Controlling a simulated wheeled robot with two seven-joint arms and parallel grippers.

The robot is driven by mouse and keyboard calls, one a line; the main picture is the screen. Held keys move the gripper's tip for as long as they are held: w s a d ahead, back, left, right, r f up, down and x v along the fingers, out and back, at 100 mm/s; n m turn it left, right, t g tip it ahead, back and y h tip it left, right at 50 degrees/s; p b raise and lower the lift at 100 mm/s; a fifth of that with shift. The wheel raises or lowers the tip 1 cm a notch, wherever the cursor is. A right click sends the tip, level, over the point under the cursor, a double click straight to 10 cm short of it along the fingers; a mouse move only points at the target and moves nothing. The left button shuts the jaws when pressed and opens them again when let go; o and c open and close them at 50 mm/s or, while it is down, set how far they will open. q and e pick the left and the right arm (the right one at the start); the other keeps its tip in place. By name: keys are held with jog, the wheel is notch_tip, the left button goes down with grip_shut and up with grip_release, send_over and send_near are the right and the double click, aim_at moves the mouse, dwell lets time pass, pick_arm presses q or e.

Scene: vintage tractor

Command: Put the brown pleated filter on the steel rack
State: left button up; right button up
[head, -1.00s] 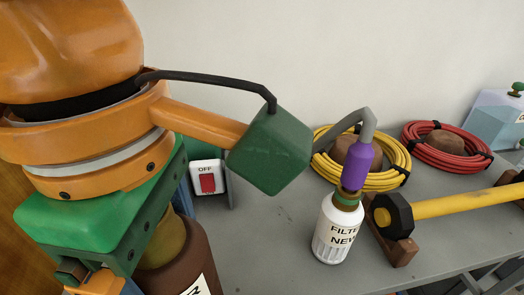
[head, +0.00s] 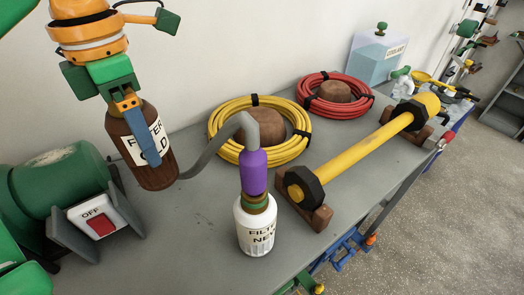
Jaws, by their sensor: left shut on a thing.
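The brown filter (head: 152,172), labelled "FILTER OLD", is in the upper left of the head view, slightly tilted. My left gripper (head: 127,105) is shut on its top, with orange and blue fingers. The filter is in front of the wall and over the bench's back left part; a gap below it is hard to judge. A grey metal shelf unit (head: 505,88) stands at the far right edge; I cannot tell whether it is the steel rack.
A white filter (head: 255,232) labelled "FILTER NEW" stands on the grey bench (head: 200,235), a purple piece (head: 253,172) with a grey bent tube above it. Yellow (head: 230,118) and red hose coils (head: 318,102), a yellow bar (head: 365,145) and a switch box (head: 98,216) surround it.

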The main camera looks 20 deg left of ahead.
pick_arm(q)
jog(key=shift+a+f, duration=0.15)
jog(key=w+a+f, duration=0.3)
jog(key=f, duration=0.1)
jog(key=w+a+f, duration=0.2)
jog(key=w+f, duration=0.1)
jog(key=f, duration=0.1)
jog(key=w+a+f, duration=0.3)
jog(key=f, duration=0.1)
jog(key=shift+w+a+f, duration=0.2)
jog(key=shift+w+a, duration=0.15)
jog(key=shift+w, duration=0.05)
jog(key=shift+w+f, duration=0.1)
jog(key=shift+f, duration=0.2)
jog(key=o, duration=1.6)
jog(key=shift+c, duration=0.2)
jog(key=shift+r, duration=0.1)
